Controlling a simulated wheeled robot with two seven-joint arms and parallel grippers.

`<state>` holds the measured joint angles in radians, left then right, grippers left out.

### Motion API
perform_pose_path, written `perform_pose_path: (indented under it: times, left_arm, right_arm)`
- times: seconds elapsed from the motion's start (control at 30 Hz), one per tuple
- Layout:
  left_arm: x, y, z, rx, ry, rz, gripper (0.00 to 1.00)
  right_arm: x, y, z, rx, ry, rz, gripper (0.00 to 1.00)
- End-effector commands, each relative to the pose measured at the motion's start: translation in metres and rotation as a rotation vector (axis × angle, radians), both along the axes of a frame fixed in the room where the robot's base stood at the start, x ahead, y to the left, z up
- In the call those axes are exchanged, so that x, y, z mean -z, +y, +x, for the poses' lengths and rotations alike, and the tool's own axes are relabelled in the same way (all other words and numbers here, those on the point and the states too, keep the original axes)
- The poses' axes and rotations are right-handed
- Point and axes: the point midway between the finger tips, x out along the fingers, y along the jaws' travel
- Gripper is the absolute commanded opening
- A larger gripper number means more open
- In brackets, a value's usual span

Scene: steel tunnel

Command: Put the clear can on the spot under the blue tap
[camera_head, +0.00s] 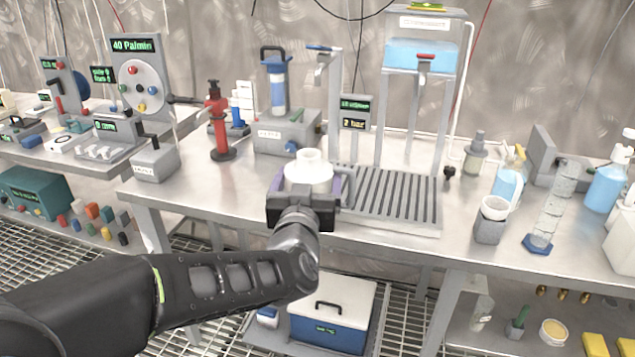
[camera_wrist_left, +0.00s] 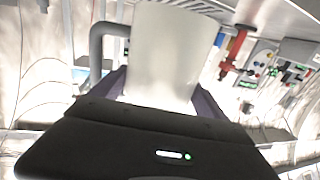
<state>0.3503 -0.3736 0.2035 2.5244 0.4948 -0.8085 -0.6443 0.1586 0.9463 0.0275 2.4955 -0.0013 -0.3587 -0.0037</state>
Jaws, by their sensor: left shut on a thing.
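My left gripper (camera_head: 306,188) is shut on a whitish, translucent can (camera_head: 308,172) with a narrow neck and a side handle. The can is upright in the head view, at the table's front edge, just left of the slatted drip tray (camera_head: 395,226). The can (camera_wrist_left: 168,50) fills the middle of the left wrist view between the fingers, with its grey handle at left. The blue tap (camera_head: 320,48) sits on a grey post behind and above the can. The spot under it is not clearly visible; can and gripper cover part of that area. My right gripper is out of view.
A tank with a red tap (camera_head: 427,57) stands over the tray. A blue filter housing (camera_head: 276,85) and a red hand pump (camera_head: 218,125) stand at left. A grey cup (camera_head: 490,220) and a clear cylinder (camera_head: 546,215) stand at right. The tray's slats look empty.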

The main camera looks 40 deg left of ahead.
Motion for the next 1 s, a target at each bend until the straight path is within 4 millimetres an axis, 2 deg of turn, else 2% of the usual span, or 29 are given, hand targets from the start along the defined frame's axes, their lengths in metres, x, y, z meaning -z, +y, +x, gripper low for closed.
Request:
perform_pose_path:
  times: [0.17, 0.53, 0.6, 1.0]
  left_arm:
    - [-0.005, 0.002, 0.003, -0.003, 0.003, 0.002, 0.26]
    - [-0.01, 0.013, 0.023, 0.002, 0.007, 0.0, 0.26]
    - [0.0, 0.024, 0.041, -0.001, 0.0, 0.0, 0.26]
    - [-0.001, 0.078, 0.133, 0.0, -0.002, 0.001, 0.26]
  right_arm:
    - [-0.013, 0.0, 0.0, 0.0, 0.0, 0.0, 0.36]
    - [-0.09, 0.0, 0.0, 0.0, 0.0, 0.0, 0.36]
    - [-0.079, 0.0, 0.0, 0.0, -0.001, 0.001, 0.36]
    - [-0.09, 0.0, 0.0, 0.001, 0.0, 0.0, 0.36]
